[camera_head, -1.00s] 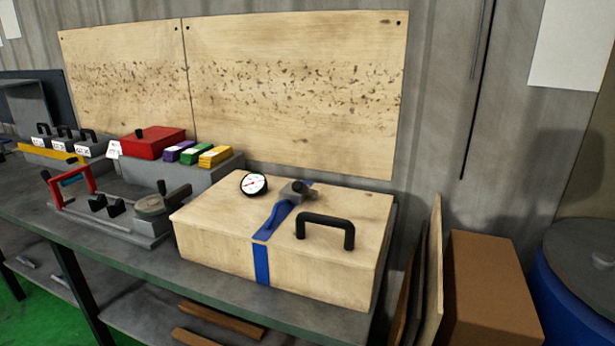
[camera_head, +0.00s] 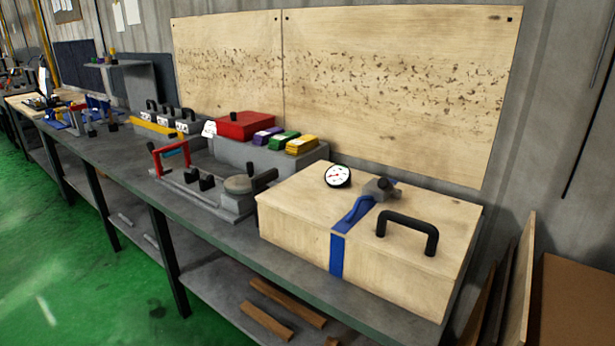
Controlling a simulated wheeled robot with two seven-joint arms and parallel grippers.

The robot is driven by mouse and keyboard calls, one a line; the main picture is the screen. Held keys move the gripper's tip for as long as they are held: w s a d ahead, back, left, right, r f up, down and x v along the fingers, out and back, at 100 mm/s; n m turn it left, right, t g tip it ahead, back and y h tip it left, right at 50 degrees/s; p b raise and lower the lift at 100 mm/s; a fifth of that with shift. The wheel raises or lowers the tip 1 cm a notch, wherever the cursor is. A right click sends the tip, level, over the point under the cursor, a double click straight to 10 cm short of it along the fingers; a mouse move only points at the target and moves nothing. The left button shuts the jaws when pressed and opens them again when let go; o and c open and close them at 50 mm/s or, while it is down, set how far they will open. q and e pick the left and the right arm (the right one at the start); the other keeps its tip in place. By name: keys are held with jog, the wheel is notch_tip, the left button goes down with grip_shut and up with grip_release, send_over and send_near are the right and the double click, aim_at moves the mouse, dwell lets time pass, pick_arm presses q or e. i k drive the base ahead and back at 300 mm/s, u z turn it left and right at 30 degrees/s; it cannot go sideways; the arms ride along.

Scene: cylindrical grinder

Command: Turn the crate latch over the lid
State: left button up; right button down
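A pale wooden crate (camera_head: 290,232) with a closed lid stands on the right end of the grey bench. A blue strap (camera_head: 337,255) runs over the crate's front edge. On the lid sits the latch (camera_head: 381,189), a grey block with a dark knob, with a curved blue piece (camera_head: 354,213) reaching from it toward the front edge. A black handle (camera_head: 407,228) stands on the lid to the right of the latch. A round white dial gauge (camera_head: 338,176) rests at the lid's back left. Neither of my grippers is in view.
Left of the crate on the bench (camera_head: 190,222) are a grey fixture with a round disc (camera_head: 238,184), a red box (camera_head: 245,125) and small coloured blocks (camera_head: 285,141). Boards (camera_head: 521,290) and a brown box (camera_head: 575,300) stand right of the bench. Green floor is clear at left.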

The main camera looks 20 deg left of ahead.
aim_at(263, 179)
jog(key=u, duration=2.9)
jog(key=i, duration=1.95)
jog(key=z, duration=1.85)
